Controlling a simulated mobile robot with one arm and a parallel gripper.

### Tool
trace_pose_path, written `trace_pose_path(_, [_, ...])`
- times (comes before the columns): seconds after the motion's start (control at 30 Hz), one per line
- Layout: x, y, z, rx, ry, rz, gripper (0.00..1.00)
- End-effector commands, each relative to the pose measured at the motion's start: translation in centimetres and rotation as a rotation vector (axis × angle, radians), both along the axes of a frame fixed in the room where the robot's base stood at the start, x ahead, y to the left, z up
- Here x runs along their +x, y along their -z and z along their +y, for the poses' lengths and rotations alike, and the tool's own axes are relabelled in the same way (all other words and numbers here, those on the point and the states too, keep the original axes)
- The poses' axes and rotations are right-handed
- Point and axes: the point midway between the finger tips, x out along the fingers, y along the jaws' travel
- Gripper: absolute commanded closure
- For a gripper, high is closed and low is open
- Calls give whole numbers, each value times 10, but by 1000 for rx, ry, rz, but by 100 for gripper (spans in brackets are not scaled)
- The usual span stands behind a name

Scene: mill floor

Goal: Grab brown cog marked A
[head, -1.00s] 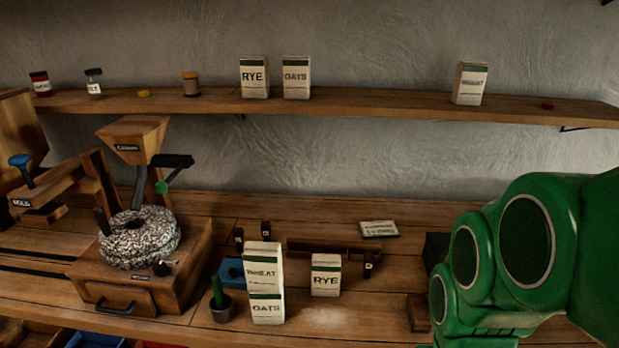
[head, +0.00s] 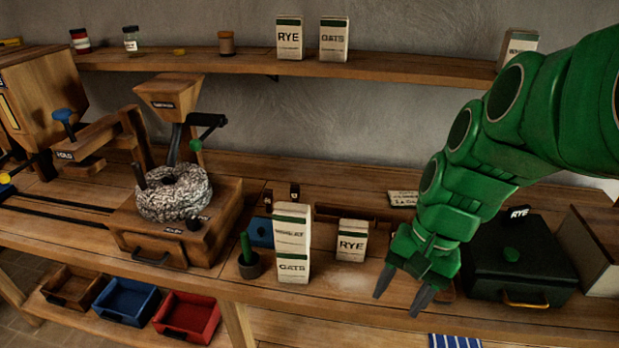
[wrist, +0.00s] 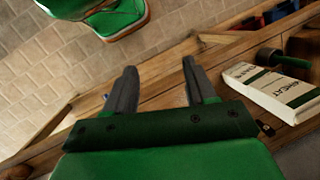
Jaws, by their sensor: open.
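I cannot make out a brown cog marked A in either view. My gripper (head: 402,298) is open and empty over the front of the bench, right of the small RYE box (head: 352,241). In the wrist view its two fingers (wrist: 160,70) are apart with only the bench edge and floor beyond. A small brown piece (head: 446,291) is mostly hidden behind my gripper; its shape and any mark cannot be read.
A grain mill (head: 180,220) stands left. A dark lidded case (head: 515,265) is right of my gripper. Red (head: 187,316) and blue (head: 126,300) bins sit below. A shelf (head: 230,63) runs behind.

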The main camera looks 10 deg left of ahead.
Motion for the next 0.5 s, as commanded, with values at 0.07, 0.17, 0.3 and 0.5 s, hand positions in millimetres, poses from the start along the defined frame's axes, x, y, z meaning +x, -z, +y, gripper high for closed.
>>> trace_pose_path(0.07, [18,-1,10,26,34,12,45])
trace_pose_path(0.17, [38,0,23,57,78,34,45])
trace_pose_path(0.3, [68,-1,41,101,141,59,45])
trace_pose_path(0.5, [110,2,65,161,231,103,45])
